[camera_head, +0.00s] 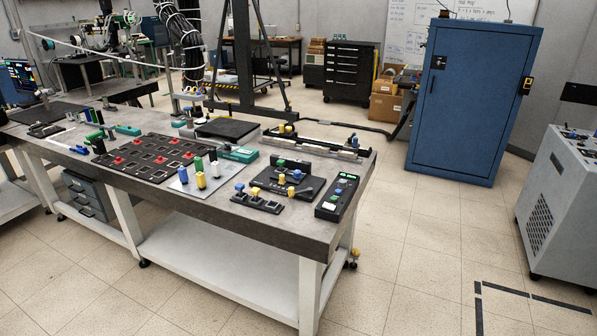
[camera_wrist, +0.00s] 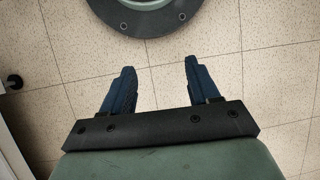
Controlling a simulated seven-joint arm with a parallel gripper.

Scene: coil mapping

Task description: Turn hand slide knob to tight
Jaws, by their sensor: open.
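My gripper (camera_wrist: 157,80) shows in the wrist view with its two dark blue fingers apart and nothing between them. It is over the tiled floor, away from the bench top, and it is not in the head view. In the head view a long dark slide rail (camera_head: 315,142) lies along the back right edge of the bench. Small knobs sit near its ends, a yellow one (camera_head: 288,129) and a blue one (camera_head: 354,137). I cannot tell for sure which knob is the hand slide knob, nor read any tight marking.
The bench (camera_head: 225,222) holds a black panel with red parts (camera_head: 145,156), a plate with coloured knobs (camera_head: 200,180), a dark square fixture (camera_head: 290,179) and a black box (camera_head: 336,197). A blue cabinet (camera_head: 475,100) stands behind at right. Floor (camera_head: 430,240) right of the bench is clear.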

